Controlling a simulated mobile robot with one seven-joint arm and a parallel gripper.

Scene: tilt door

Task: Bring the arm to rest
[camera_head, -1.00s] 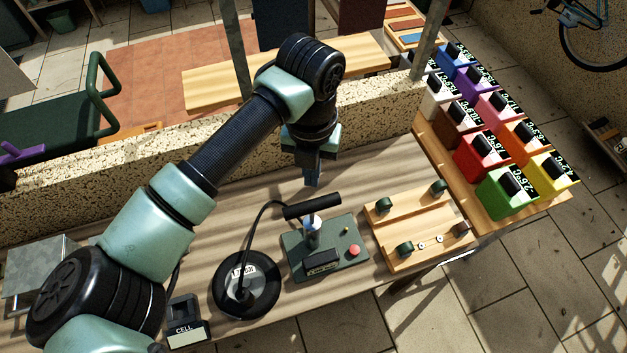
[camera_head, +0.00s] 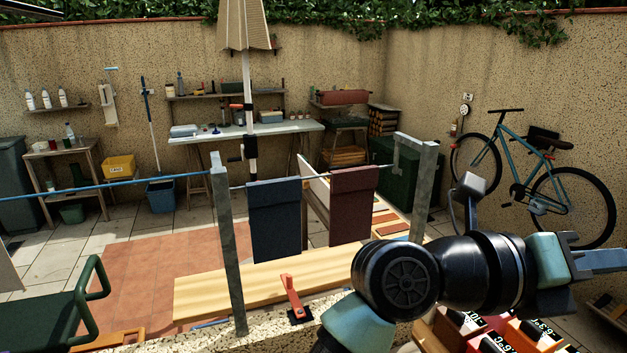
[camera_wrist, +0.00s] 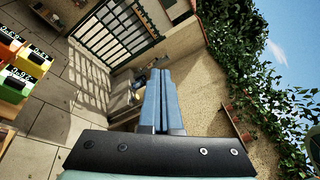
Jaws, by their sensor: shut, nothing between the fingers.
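My arm reaches across the lower right of the head view, with its gripper (camera_head: 604,262) pointing to the right and held in the air in front of the bicycle's rear wheel in the picture. In the wrist view the two blue-grey fingers of my gripper (camera_wrist: 163,85) lie side by side, closed, with nothing between them. The wrist view looks along them to a sunlit wall (camera_wrist: 195,80) and a barred gate (camera_wrist: 115,35). Nothing touches the fingertips there.
Coloured bins (camera_head: 520,335) stand below my forearm, partly hidden by it; they also show in the wrist view (camera_wrist: 20,68). A bicycle (camera_head: 535,165) leans by the right wall. Metal posts (camera_head: 226,250) carry hanging dark panels (camera_head: 273,220) over a wooden plank (camera_head: 240,290).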

